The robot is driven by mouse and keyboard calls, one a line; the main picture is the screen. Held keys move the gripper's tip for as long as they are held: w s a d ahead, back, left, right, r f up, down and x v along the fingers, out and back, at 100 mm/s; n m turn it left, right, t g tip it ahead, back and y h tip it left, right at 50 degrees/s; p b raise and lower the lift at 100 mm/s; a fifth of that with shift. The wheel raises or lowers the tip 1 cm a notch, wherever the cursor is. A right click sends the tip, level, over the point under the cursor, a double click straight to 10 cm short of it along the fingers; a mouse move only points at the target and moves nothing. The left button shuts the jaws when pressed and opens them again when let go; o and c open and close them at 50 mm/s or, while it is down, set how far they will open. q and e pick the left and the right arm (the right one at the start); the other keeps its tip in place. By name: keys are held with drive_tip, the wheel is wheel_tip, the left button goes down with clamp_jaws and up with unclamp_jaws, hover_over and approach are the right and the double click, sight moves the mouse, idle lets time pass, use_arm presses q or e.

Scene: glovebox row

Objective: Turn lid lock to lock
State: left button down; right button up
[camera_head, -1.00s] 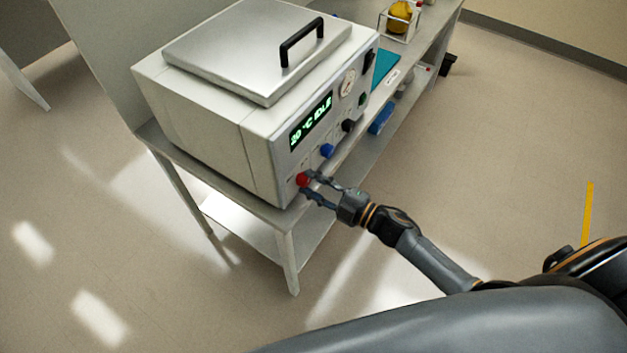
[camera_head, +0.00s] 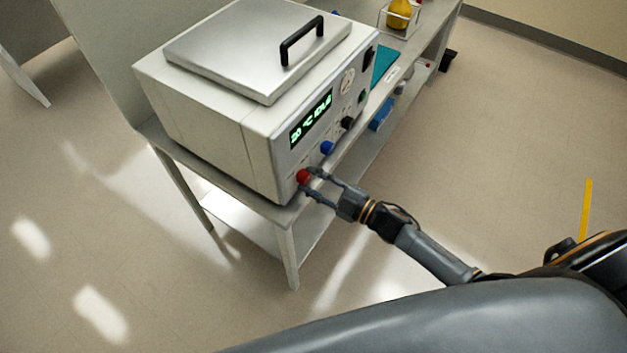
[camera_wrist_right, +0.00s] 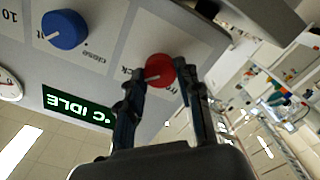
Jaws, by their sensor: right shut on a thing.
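The red knob (camera_head: 303,177) sits at the lower left of the front panel of a grey-white machine (camera_head: 195,122). In the right wrist view the red knob (camera_wrist_right: 160,70) has a pale pointer line, and a partly hidden label ending in "ck" is beside it. My right gripper (camera_head: 308,182) is at the panel with its fingers on either side of the red knob, shut on it. In the wrist view the fingertips (camera_wrist_right: 158,75) flank the knob. The machine's metal lid (camera_head: 250,45) with a black handle is down. My left gripper is not in view.
A blue knob (camera_head: 327,148) and a black knob (camera_head: 347,123) sit along the same panel, below a green display (camera_head: 311,118) reading "20 °C IDLE". A gauge (camera_head: 347,81) is further right.

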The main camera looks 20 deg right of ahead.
drive_tip(key=o, duration=1.1)
drive_tip(key=shift+o, duration=0.2)
drive_tip(key=v, duration=1.2)
